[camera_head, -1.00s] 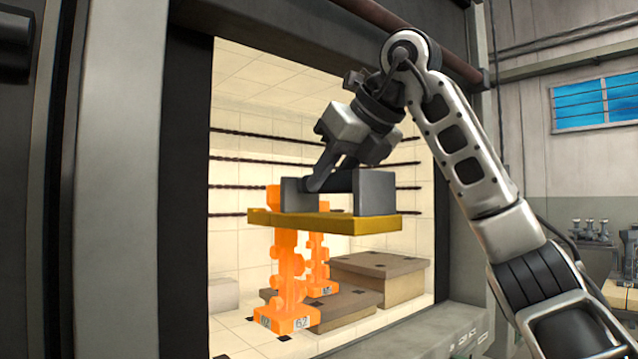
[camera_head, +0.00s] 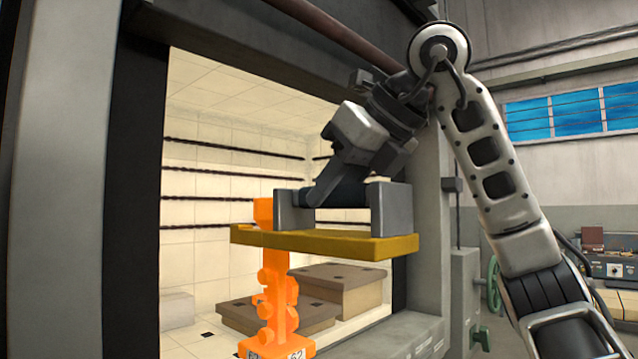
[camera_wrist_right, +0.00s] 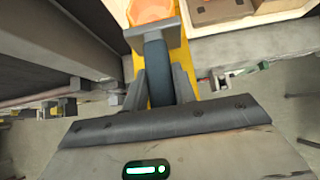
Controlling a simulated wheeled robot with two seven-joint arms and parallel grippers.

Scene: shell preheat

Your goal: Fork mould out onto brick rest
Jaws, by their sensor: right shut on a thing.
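My right gripper (camera_head: 328,192) is shut on the dark handle bar (camera_wrist_right: 155,75) of a fork tool. The fork has a yellow plate (camera_head: 310,242) and grey upright brackets (camera_head: 391,210). The glowing orange mould (camera_head: 278,305) hangs upright at the fork's left part, its top cup (camera_head: 263,212) above the plate and its knobbly stem below. Its base carries labels, one reading 62. In the right wrist view the orange cup (camera_wrist_right: 150,12) shows at the top, beyond the bracket. My left gripper is not in view.
The lit furnace chamber (camera_head: 220,190) is open behind the fork, with dark rods on its walls. Brown slotted blocks (camera_head: 340,292) stand on its floor. The dark door frame (camera_head: 133,200) is at left. A bench with equipment (camera_head: 605,262) stands far right.

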